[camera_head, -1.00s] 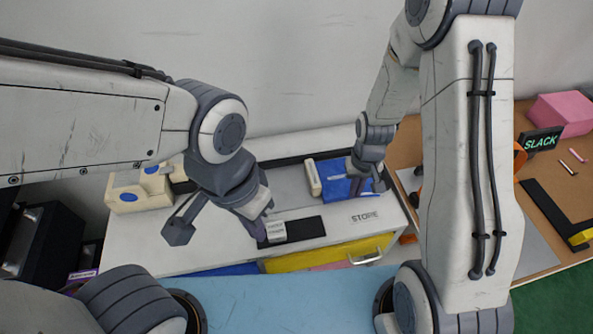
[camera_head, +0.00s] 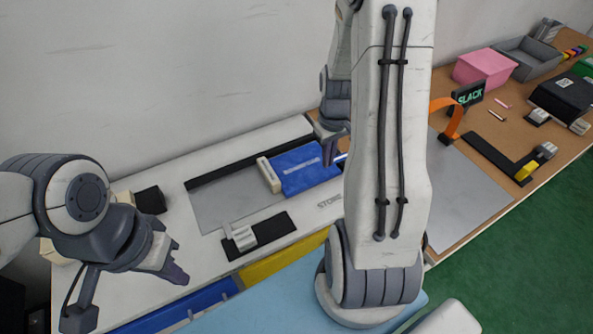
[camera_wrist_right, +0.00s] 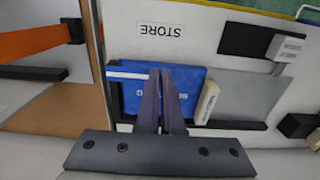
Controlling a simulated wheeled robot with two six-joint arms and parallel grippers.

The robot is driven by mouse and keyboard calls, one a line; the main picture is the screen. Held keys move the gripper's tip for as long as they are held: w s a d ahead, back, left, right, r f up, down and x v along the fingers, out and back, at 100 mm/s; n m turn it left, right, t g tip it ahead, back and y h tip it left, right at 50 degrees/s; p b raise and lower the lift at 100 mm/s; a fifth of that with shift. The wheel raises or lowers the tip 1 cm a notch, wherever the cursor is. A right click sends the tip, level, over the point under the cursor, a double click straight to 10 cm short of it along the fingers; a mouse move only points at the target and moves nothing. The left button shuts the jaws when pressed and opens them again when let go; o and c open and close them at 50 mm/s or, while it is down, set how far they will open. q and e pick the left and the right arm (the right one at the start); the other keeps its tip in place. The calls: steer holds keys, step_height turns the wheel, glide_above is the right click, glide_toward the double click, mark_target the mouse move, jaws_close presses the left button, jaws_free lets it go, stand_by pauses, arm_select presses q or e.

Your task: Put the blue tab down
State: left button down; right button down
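A flat blue piece (camera_head: 304,172) with white marks, which I take for the blue tab, lies over the grey plate at the back of the white counter. It also shows in the right wrist view (camera_wrist_right: 195,82), with a cream bar along one side. My right gripper (camera_head: 328,150) is over its back part; in the right wrist view the fingers (camera_wrist_right: 160,72) are nearly together in front of the blue. Whether they touch it is unclear. My left gripper (camera_head: 178,262) is at the counter's front left, away from the blue piece; its finger gap does not show clearly.
A light grey block (camera_head: 243,238) sits on a black plate (camera_head: 265,235) at the counter's front. My right arm crosses the middle of the head view. A brown table at right holds a pink box (camera_head: 485,67), an orange arch (camera_head: 448,115) and a SLACK sign (camera_head: 468,94).

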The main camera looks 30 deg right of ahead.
steer(key=p, duration=0.2)
glide_above(291, 181)
step_height(291, 181, down, 6)
steer(key=shift+d+r, duration=0.1)
steer(key=shift+d, duration=0.05)
steer(key=shift+f, duration=0.2)
step_height(291, 181, down, 3)
steer(key=shift+f+p, duration=0.1)
steer(key=shift+p, duration=0.45)
steer(key=shift+f, duration=0.35)
steer(key=shift+f, duration=0.1)
steer(key=c, duration=1.1)
jaws_free()
steer(key=shift+w, duration=0.1)
